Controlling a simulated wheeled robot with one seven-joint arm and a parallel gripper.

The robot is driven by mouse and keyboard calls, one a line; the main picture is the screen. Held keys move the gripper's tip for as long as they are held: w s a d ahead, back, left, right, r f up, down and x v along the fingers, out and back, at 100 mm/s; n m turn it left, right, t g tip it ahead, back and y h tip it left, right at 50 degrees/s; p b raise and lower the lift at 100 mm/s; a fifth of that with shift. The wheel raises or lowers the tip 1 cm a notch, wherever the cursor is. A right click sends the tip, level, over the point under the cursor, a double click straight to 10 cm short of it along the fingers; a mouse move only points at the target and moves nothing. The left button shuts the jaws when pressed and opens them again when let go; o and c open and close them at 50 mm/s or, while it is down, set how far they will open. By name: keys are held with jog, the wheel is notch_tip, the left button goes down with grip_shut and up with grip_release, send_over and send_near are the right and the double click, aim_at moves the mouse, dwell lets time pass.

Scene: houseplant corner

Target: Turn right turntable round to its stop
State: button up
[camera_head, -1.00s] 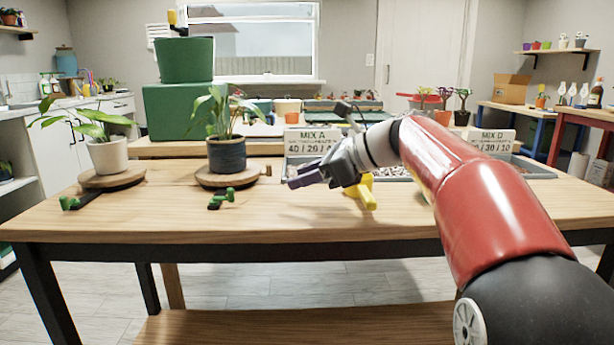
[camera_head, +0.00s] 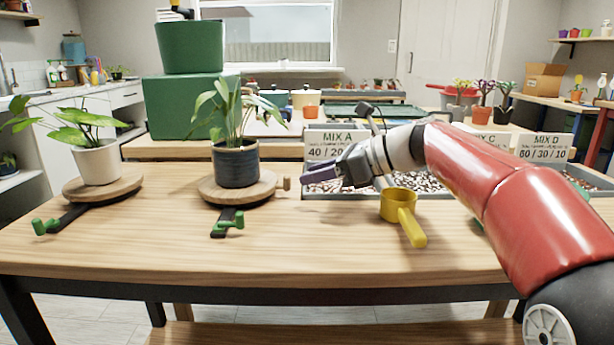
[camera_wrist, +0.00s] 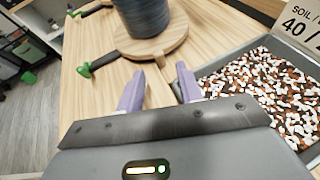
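The right turntable (camera_head: 210,190) is a round wooden disc on the table with a dark blue pot (camera_head: 236,166) and a leafy plant on it. A wooden peg (camera_head: 286,183) sticks out at its right side, and a dark bar with a green stop (camera_head: 230,219) reaches out at its front. The disc also shows in the wrist view (camera_wrist: 177,35). The left turntable (camera_head: 75,190) carries a white pot. My gripper (camera_head: 345,170) is right of the peg, apart from it, in front of the MIX A tray. In the wrist view my gripper (camera_wrist: 158,85) has its purple fingers apart, with nothing between them.
A grey tray (camera_head: 330,195) of mixed soil stands right of the turntable, close to my gripper. A yellow scoop (camera_head: 399,208) lies on the table beside it. The table front (camera_head: 300,245) is clear.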

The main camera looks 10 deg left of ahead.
jog(key=x, duration=0.5)
jog(key=shift+a+f, duration=0.25)
jog(key=shift+a, duration=0.05)
grip_shut()
